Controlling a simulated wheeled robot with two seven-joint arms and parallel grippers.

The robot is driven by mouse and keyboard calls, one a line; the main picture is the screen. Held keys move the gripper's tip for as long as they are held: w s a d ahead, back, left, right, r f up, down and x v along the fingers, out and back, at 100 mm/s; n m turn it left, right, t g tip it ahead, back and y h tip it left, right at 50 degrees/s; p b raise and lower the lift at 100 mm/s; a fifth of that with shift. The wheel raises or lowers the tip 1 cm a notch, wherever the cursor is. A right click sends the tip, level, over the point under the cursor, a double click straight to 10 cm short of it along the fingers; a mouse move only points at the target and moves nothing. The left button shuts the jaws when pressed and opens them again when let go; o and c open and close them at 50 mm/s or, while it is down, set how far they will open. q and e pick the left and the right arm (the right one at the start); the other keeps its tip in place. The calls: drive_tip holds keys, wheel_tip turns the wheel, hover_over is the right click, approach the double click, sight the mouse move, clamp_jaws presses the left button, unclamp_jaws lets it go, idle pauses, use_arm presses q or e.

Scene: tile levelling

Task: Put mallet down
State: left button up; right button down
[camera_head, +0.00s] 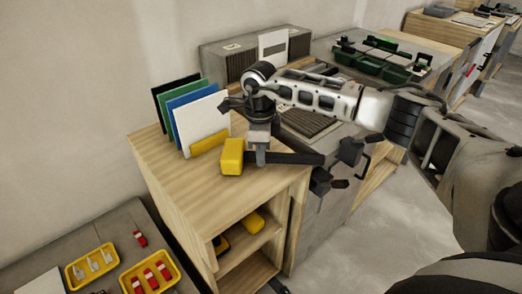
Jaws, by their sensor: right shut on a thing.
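The mallet has a yellow block head (232,157) and a black handle (295,158) pointing right. It lies level at the front of the light wooden cabinet top (205,190); I cannot tell whether it touches the top or is held just above it. My right gripper (258,152) comes down from above and is shut on the handle close to the head. The handle's far end reaches the cabinet's right edge. My left gripper is not in view.
Black, green, blue and white tiles (200,118) stand in a yellow holder (209,141) behind the mallet. Yellow trays (78,281) with small parts sit on a grey surface at lower left. Black clamp-like items (352,150) are right of the cabinet. The cabinet top's front left is clear.

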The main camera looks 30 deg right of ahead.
drive_tip(key=c, duration=1.3)
unclamp_jaws()
drive_tip(key=shift+r, duration=0.2)
use_arm(q)
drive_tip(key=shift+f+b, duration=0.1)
drive_tip(key=shift+b, duration=0.35)
use_arm(e)
wheel_tip(320, 180, up, 12)
drive_tip(key=shift+a, duration=0.15)
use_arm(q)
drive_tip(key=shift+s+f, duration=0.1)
use_arm(e)
drive_tip(key=shift+f, duration=0.15)
